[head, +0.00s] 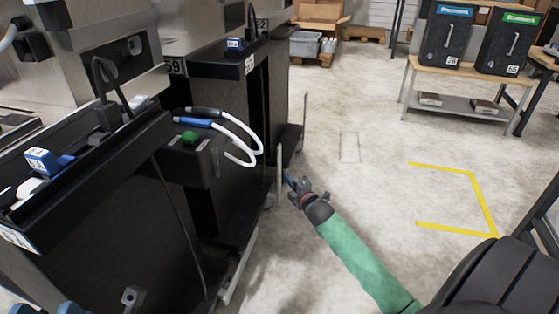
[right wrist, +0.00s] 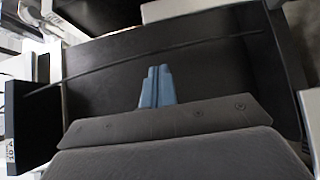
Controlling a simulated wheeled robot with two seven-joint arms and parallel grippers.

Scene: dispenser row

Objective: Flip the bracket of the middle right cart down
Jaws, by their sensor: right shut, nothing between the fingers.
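The carts are dark cabinets along the left. The middle one (head: 222,205) has a thin pale upright bar (head: 280,172) at its right edge, which looks like its bracket. My right gripper (head: 288,178), on the green-sleeved arm, is just right of this bar; I cannot tell whether they touch. In the right wrist view its blue fingers (right wrist: 156,86) are together and empty, in front of a dark panel (right wrist: 205,70) crossed by a thin dark rod. Two blue fingertips of my left gripper (head: 45,309) show apart at the bottom left edge.
Another upright bar (head: 304,122) stands at the far cart. A bench (head: 455,87) with black cases is at the back right. The floor right of the carts, with yellow marking (head: 440,168), is clear.

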